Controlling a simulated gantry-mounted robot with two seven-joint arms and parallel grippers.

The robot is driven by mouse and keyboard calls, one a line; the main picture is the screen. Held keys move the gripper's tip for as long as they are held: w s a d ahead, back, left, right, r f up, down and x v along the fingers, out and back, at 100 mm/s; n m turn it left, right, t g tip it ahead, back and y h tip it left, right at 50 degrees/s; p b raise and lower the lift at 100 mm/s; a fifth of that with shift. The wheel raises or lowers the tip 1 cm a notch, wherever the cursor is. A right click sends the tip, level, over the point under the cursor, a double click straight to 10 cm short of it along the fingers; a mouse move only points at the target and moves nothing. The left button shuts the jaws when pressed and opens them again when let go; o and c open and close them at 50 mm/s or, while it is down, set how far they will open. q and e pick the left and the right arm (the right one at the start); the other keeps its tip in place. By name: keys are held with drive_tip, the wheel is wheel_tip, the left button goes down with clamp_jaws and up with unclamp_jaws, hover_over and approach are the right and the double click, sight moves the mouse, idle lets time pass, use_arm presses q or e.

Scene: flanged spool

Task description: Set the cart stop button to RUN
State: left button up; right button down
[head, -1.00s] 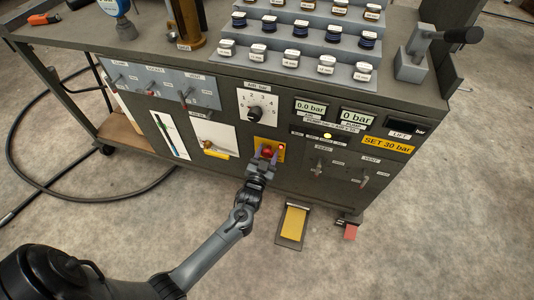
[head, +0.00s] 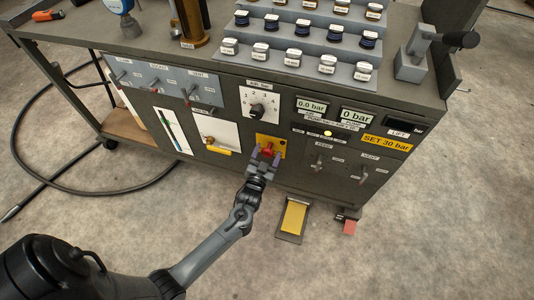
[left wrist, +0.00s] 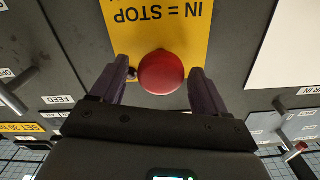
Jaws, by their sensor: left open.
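The red stop button (head: 267,150) sits on a yellow plate (head: 280,142) on the front panel of the cart. In the left wrist view the red button (left wrist: 161,72) is a round mushroom head, and the yellow plate (left wrist: 185,28) reads "IN = STOP" upside down. My left gripper (head: 264,159) is open at the button. In the left wrist view its two dark fingers (left wrist: 161,88) stand on either side of the button with a gap on each side. Whether the button is in or out is not clear. My right gripper is not in view.
A selector knob (head: 258,109) is above the button, and a yellow-handled valve (head: 219,150) is to its left. A yellow pedal (head: 294,217) stands on the floor below.

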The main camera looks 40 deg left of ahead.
use_arm(q)
drive_tip(key=shift+s, duration=0.15)
drive_tip(key=p+v, duration=0.4)
drive_tip(key=v, duration=0.6)
drive_tip(key=shift+s+d, duration=0.15)
drive_tip(key=shift+s, duration=0.15)
